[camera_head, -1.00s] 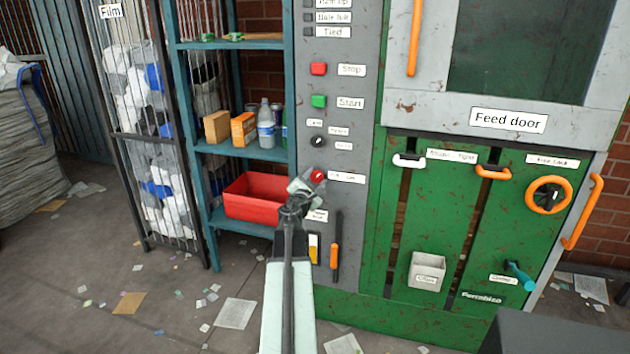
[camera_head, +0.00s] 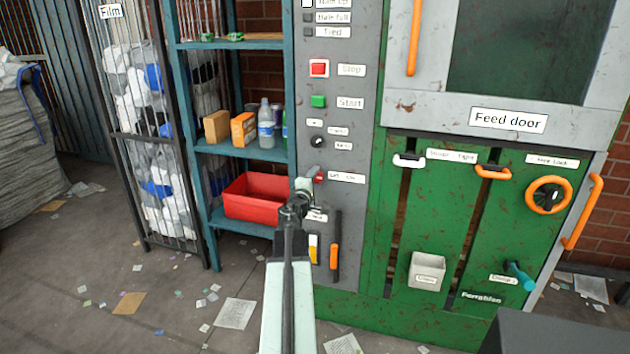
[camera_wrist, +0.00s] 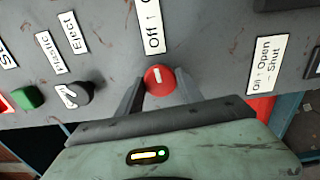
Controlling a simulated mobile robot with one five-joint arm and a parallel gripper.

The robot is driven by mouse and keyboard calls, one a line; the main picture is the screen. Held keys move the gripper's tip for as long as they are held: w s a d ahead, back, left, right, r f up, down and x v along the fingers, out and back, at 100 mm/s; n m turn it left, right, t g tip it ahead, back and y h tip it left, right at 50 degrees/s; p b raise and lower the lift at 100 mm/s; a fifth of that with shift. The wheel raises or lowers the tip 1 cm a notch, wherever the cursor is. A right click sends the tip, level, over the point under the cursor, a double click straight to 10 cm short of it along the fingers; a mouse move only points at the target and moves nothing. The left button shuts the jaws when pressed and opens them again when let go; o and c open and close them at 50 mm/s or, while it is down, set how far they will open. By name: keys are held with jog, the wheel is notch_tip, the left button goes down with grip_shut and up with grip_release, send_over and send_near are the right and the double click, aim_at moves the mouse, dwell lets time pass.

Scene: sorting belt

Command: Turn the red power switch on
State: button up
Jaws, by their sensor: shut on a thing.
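The red power switch (camera_wrist: 160,82) is a round red knob with a white mark on the grey control panel. In the wrist view its mark points up toward a label that reads "Off" and is cut off at the frame edge. My gripper (camera_wrist: 159,90) has one finger on each side of the knob and is shut on it. In the head view, the switch (camera_head: 320,177) shows only partly behind my gripper (camera_head: 312,180), beside its white label.
The red stop button (camera_head: 319,68) and green start button (camera_head: 318,101) sit above on the panel, with a black selector knob (camera_head: 317,141) between them and the switch. An orange-handled lever (camera_head: 335,255) is below. A red bin (camera_head: 250,200) stands on the shelf at left.

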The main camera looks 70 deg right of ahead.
jog(key=shift+m, duration=0.4)
jog(key=o, duration=1.4)
jog(key=shift+a, duration=0.1)
jog(key=a, duration=0.7)
jog(key=shift+s+a, duration=0.2)
jog(key=shift+a, duration=0.1)
